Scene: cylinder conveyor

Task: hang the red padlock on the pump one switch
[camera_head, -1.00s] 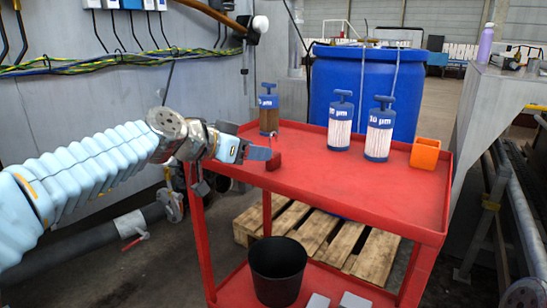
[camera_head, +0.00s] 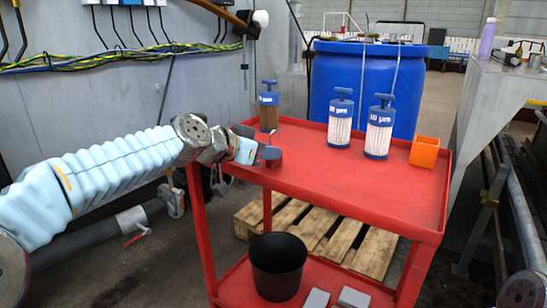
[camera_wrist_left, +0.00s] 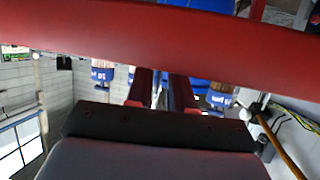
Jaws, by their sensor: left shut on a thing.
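The red padlock (camera_head: 274,163) shows as a small red block at the tip of my left gripper (camera_head: 269,153), over the left part of the red cart's top. My left gripper is shut on it, and its dark fingers hide part of it. I cannot tell whether the padlock touches the cart top. In the left wrist view the two fingers (camera_wrist_left: 161,92) look reddish, and the padlock cannot be made out clearly. I cannot pick out the pump one switch in these views. My right gripper is not in view.
The red cart (camera_head: 350,190) carries filter cartridges (camera_head: 339,118) and an orange box (camera_head: 425,151). A black bucket (camera_head: 278,266) stands on its lower shelf. A blue drum (camera_head: 365,85) is behind it. Cables (camera_head: 110,60) run along the grey wall at left. The cart top's front is clear.

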